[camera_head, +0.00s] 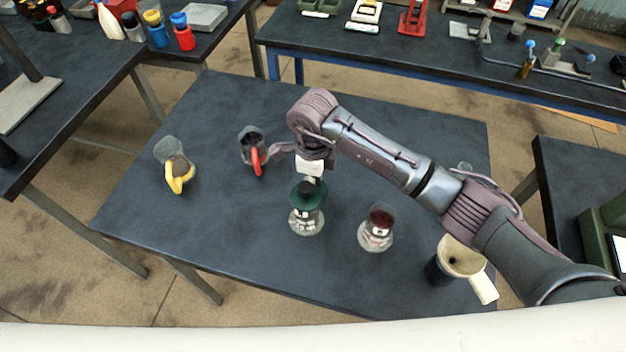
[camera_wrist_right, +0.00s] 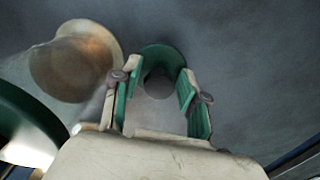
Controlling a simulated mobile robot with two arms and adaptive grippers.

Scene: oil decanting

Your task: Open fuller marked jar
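A clear marked jar (camera_head: 306,222) with a pale label stands upright near the table's middle, with a wide green top (camera_head: 295,198) over its mouth. A second marked jar (camera_head: 376,238) with dark red content stands to its right. My right gripper (camera_head: 309,180) reaches down from above at the green top. In the right wrist view the fingers of my right gripper (camera_wrist_right: 160,76) are apart, with the green top (camera_wrist_right: 162,53) between and beyond the tips. I see no clear contact. A brownish round vessel (camera_wrist_right: 75,62) shows at left there. My left gripper is out of view.
A yellow-handled vessel (camera_head: 178,178) and a red-handled vessel (camera_head: 254,150) stand to the left. A cream-coloured vessel with a handle (camera_head: 462,258) stands at the front right, close beneath my right arm. The table's front left (camera_head: 200,235) is clear.

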